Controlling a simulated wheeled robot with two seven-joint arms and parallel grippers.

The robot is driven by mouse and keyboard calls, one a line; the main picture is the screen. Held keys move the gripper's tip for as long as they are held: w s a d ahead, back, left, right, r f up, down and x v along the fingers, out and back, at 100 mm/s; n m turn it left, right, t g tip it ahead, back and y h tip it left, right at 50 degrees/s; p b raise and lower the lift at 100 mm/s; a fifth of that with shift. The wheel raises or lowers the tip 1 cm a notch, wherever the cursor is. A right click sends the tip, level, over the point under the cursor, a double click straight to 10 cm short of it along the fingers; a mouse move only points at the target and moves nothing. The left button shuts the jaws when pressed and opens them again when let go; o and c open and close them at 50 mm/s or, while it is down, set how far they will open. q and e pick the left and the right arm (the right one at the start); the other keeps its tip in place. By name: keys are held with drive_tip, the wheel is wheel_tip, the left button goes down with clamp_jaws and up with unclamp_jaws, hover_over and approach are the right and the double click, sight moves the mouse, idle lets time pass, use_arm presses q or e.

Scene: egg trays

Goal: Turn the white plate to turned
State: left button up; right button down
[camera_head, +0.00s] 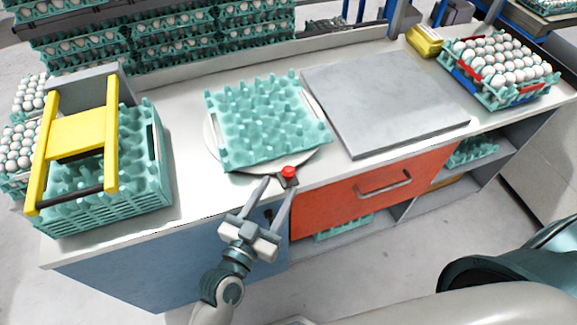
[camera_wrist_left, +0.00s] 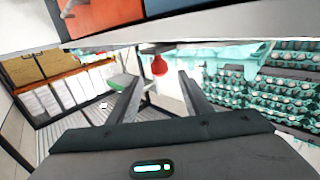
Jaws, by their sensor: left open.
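The round white plate (camera_head: 211,143) lies on the white counter, mostly hidden under a teal egg tray (camera_head: 265,120). A red knob (camera_head: 289,172) on a small dark base sits at the plate's front edge; it also shows in the left wrist view (camera_wrist_left: 159,65). My left gripper (camera_head: 278,184) is open at the counter's front edge, its fingertips just in front of the knob. In the left wrist view the knob appears between and beyond the spread fingers (camera_wrist_left: 158,80); I cannot tell whether they touch it. My right gripper is not in view.
A teal crate with a yellow handle frame (camera_head: 83,134) stands left on the counter. A grey slab (camera_head: 385,100) lies to the right. A tray of eggs (camera_head: 498,68) and a yellow object (camera_head: 424,41) are at the far right. Below is a red drawer (camera_head: 370,190).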

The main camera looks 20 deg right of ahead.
sight(285, 176)
use_arm(q)
drive_tip(key=p+x, duration=0.1)
drive_tip(key=x, duration=0.6)
drive_tip(key=shift+a, duration=0.1)
clamp_jaws()
